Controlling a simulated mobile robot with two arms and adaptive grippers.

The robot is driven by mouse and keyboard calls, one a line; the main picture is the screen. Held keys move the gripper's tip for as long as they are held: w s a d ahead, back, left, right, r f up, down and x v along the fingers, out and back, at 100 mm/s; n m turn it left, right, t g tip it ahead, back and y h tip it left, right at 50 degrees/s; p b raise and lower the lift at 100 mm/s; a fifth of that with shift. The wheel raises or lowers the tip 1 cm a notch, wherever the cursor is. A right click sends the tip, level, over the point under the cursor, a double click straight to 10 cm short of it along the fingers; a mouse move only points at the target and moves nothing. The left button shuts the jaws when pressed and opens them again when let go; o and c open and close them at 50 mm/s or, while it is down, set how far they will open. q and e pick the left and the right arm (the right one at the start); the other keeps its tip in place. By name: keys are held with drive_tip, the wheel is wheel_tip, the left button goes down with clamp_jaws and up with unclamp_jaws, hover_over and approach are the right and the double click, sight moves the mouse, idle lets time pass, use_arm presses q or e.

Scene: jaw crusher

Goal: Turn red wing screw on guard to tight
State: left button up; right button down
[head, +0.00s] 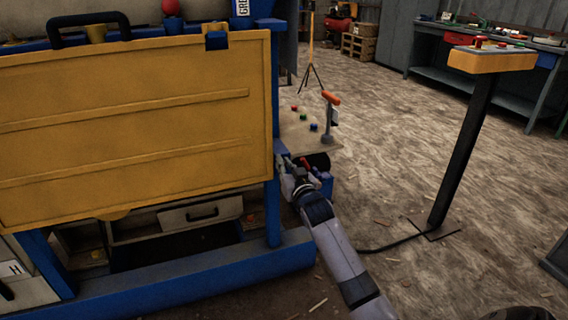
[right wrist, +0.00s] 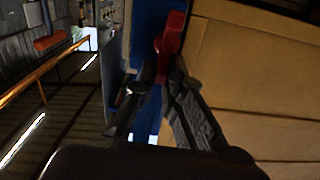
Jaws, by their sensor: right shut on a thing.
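The large yellow guard panel (head: 140,125) fills the left of the head view, its right edge against a blue post (head: 271,215). My right gripper (head: 288,172) is low beside this post. In the right wrist view, the red wing screw (right wrist: 173,36) stands at the yellow panel's edge (right wrist: 250,75). My right gripper's dark fingers (right wrist: 163,72) are closed at the screw's lower end and partly hide it. Small red parts show by the gripper in the head view, but I cannot tell which is the screw. My left gripper is not in view.
A panel with coloured buttons (head: 303,122) and an orange-topped lever (head: 331,98) stand just beyond my right gripper. A yellow console on a black post (head: 462,160) stands to the right. The floor between is mostly clear, with a dark cable (head: 388,247) on it.

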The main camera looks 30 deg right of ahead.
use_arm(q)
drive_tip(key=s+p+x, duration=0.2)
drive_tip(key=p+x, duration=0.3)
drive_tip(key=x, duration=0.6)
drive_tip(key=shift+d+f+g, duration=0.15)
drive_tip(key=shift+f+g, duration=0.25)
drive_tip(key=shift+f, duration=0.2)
use_arm(e)
drive_tip(key=shift+s+d+f+m, duration=0.1)
drive_tip(key=shift+d+f+m, duration=0.4)
drive_tip(key=shift+m, duration=2.35)
drive_tip(key=shift+s+d+f+m, duration=0.1)
drive_tip(key=shift+d+f+m, duration=0.35)
drive_tip(key=shift+m, duration=2.45)
drive_tip(key=shift+s+d+f+m, duration=0.1)
drive_tip(key=shift+d+f+m, duration=0.35)
drive_tip(key=shift+m, duration=2.4)
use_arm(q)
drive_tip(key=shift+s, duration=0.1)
use_arm(e)
drive_tip(key=shift+a+f, duration=0.1)
